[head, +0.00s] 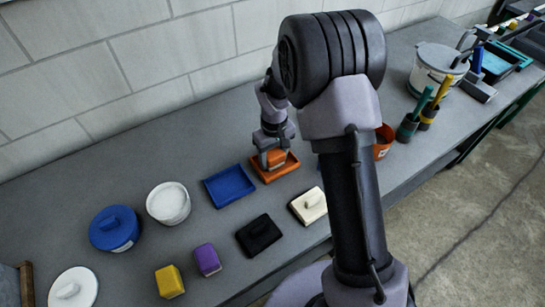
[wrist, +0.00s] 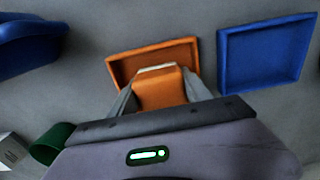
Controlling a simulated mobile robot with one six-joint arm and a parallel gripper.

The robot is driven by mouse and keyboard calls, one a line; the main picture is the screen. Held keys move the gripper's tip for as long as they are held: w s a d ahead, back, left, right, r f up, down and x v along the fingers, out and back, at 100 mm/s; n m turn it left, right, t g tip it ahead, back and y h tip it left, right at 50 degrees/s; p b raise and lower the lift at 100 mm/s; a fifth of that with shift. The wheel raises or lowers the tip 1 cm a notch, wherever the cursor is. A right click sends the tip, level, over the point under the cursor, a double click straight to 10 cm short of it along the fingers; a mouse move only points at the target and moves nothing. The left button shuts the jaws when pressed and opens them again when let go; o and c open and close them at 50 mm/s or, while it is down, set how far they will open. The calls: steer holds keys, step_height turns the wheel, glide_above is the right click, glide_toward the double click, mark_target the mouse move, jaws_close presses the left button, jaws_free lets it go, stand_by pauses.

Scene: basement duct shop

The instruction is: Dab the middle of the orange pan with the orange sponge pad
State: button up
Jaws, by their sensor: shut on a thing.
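The orange pan (head: 288,172) is a shallow square tray on the grey bench, right of the blue pan in the head view. It also shows in the wrist view (wrist: 186,52), beyond the fingers. My gripper (head: 271,157) is shut on the orange sponge pad (head: 276,157), which shows between the fingers in the wrist view (wrist: 160,92). My gripper (wrist: 162,98) holds the pad over the orange pan, near its middle. A pale lower edge of the pad faces the pan. I cannot tell whether the pad touches the pan floor.
A blue pan (head: 230,186) lies close beside the orange pan. A black lidded pad (head: 259,236) and a cream one (head: 309,206) lie in front. Purple (head: 207,260) and yellow (head: 169,281) blocks, a white pot (head: 168,202) and a blue pot (head: 115,229) stand left. A wall runs behind.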

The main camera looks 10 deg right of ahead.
mark_target(275, 152)
steer(key=shift+w+d, duration=0.1)
steer(key=shift+d, duration=0.25)
step_height(275, 152, up, 8)
steer(key=p, duration=0.6)
steer(key=shift+r, duration=0.1)
steer(key=shift+f, duration=0.2)
steer(key=shift+a+f+b, duration=0.1)
steer(key=shift+f+b, duration=2.5)
steer(key=shift+f, duration=1)
steer(key=shift+f, duration=0.35)
steer(key=shift+a, duration=0.15)
